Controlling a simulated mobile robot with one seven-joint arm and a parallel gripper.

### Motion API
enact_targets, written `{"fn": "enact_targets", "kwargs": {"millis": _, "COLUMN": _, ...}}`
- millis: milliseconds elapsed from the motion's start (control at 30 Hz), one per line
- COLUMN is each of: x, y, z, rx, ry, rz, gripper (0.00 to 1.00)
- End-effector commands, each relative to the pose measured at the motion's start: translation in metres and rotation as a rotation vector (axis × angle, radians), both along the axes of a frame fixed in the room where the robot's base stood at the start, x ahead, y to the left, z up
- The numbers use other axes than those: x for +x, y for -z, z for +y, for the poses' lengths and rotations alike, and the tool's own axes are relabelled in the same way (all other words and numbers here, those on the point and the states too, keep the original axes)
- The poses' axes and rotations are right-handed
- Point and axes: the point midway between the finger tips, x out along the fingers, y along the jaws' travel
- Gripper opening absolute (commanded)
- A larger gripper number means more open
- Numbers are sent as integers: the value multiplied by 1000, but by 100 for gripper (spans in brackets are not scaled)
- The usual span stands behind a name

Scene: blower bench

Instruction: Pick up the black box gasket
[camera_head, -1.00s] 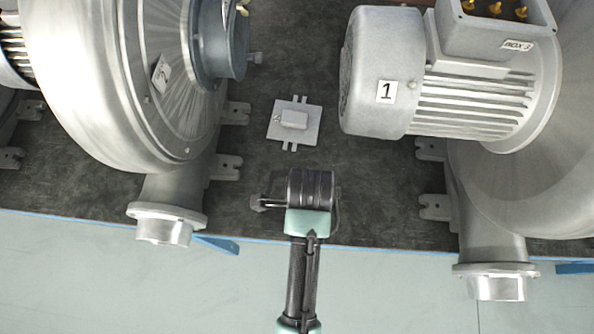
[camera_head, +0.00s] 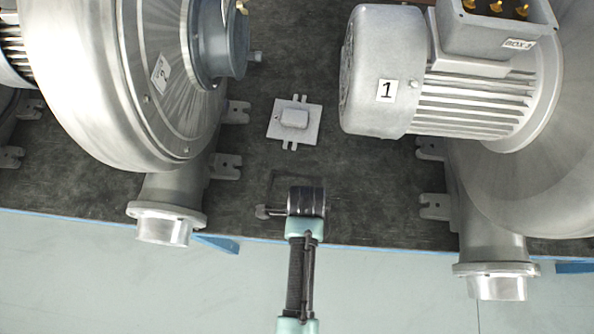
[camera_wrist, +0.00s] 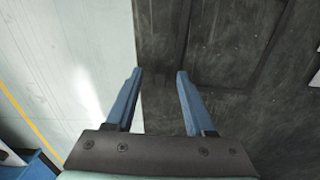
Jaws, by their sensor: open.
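The black box gasket (camera_wrist: 272,50) looks like a thin, dark rectangular frame lying flat on the dark bench top. In the wrist view it is at the upper right, beyond and to the right of my fingertips, and hard to tell from the bench. In the head view its faint outline (camera_head: 274,186) shows just above my gripper, which hides part of it. My gripper (camera_wrist: 159,72) is open, with two blue fingers apart and nothing between them. It is over the front part of the bench, near the edge.
A grey plate with a raised block (camera_head: 294,121) lies farther back. A large blower (camera_head: 110,80) stands at left and a motor marked 1 (camera_head: 380,85) at right, each with slotted feet on the bench. The dark bench top (camera_head: 370,200) between them is mostly clear.

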Motion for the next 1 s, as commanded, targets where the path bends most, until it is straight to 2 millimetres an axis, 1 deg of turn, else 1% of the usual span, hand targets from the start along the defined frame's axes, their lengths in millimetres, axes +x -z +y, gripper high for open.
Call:
{"fn": "enact_targets", "kwargs": {"millis": 67, "x": 0, "y": 0, "z": 0, "rx": 0, "ry": 0, "rz": 0, "gripper": 52}}
{"fn": "enact_targets", "kwargs": {"millis": 100, "x": 0, "y": 0, "z": 0, "rx": 0, "ry": 0, "rz": 0, "gripper": 45}}
{"fn": "enact_targets", "kwargs": {"millis": 167, "x": 0, "y": 0, "z": 0, "rx": 0, "ry": 0, "rz": 0, "gripper": 34}}
{"fn": "enact_targets", "kwargs": {"millis": 300, "x": 0, "y": -1, "z": 0, "rx": 0, "ry": -1, "rz": 0, "gripper": 9}}
{"fn": "enact_targets", "kwargs": {"millis": 333, "x": 0, "y": -1, "z": 0, "rx": 0, "ry": -1, "rz": 0, "gripper": 3}}
{"fn": "enact_targets", "kwargs": {"millis": 367, "x": 0, "y": -1, "z": 0, "rx": 0, "ry": -1, "rz": 0, "gripper": 0}}
{"fn": "enact_targets", "kwargs": {"millis": 767, "x": 0, "y": -2, "z": 0, "rx": 0, "ry": -1, "rz": 0, "gripper": 0}}
{"fn": "enact_targets", "kwargs": {"millis": 867, "x": 1, "y": -8, "z": 0, "rx": 0, "ry": 0, "rz": -2, "gripper": 0}}
{"fn": "enact_targets", "kwargs": {"millis": 967, "x": 1, "y": -23, "z": 0, "rx": 0, "ry": -1, "rz": -3, "gripper": 0}}
{"fn": "enact_targets", "kwargs": {"millis": 1000, "x": 1, "y": -30, "z": 0, "rx": 0, "ry": -1, "rz": -4, "gripper": 0}}
